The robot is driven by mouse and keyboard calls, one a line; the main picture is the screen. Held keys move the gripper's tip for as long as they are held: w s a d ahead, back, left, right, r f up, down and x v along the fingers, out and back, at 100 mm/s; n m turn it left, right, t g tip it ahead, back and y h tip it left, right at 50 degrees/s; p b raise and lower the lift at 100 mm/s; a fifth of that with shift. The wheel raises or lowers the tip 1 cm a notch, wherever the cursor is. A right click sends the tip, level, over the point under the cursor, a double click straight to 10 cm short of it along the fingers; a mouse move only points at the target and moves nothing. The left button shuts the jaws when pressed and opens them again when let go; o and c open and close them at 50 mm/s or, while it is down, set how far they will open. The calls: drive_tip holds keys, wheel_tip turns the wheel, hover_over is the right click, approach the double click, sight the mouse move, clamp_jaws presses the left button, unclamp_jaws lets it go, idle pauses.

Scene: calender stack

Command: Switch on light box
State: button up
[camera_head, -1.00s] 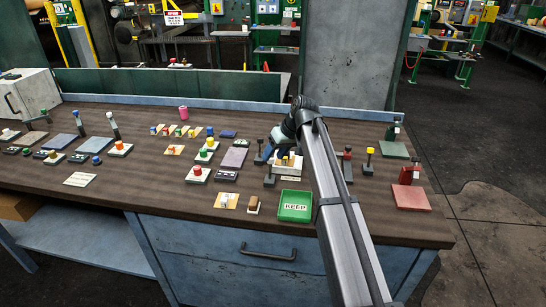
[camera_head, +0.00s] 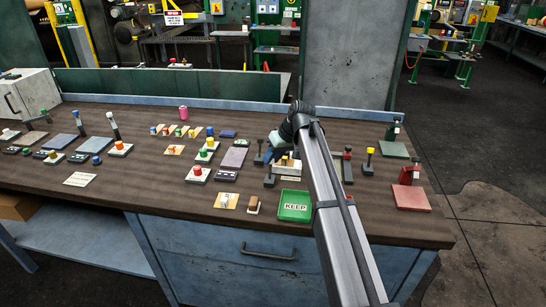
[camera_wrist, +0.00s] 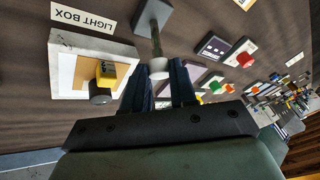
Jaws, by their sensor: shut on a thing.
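The LIGHT BOX label (camera_wrist: 83,18) lies on the bench in the wrist view. Beside it is the light box (camera_wrist: 122,52), a pale framed panel with a tan sheet, a yellow block (camera_wrist: 106,72) and a dark round piece (camera_wrist: 100,93) on it. I cannot tell whether it is lit. Next to it a lever (camera_wrist: 155,40) rises from a grey base (camera_wrist: 152,16) and ends in a white knob. My gripper (camera_wrist: 159,74) has its dark blue fingers shut on this knob. In the head view my gripper (camera_head: 264,155) is beside the light box (camera_head: 290,168), partly hiding it.
A green KEEP tray (camera_head: 295,219) stands in front of the light box. Several button boxes, plates and levers crowd the bench to the left. A red-based device (camera_head: 409,196) and a yellow-knobbed lever (camera_head: 369,158) stand to the right. The front right bench top is clear.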

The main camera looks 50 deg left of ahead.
clamp_jaws()
drive_tip(key=shift+s, duration=0.1)
drive_tip(key=shift+s+d+r+n+t+y, duration=0.1)
drive_tip(key=shift+s+d+n+t+y, duration=0.2)
drive_tip(key=shift+s+d+t+y, duration=0.65)
drive_tip(key=shift+s+d+n+t+y, duration=0.3)
drive_tip(key=shift+s+d+t+y, duration=0.2)
drive_tip(key=shift+d+t+y, duration=0.35)
drive_tip(key=shift+s+d+f+n+t+y, duration=0.3)
drive_tip(key=shift+s+t+y, duration=0.15)
drive_tip(key=shift+y, duration=0.45)
drive_tip(key=shift+s+d+f, duration=0.25)
drive_tip(key=shift+s+d, duration=0.05)
drive_tip(key=shift+s, duration=0.05)
drive_tip(key=shift+f, duration=0.1)
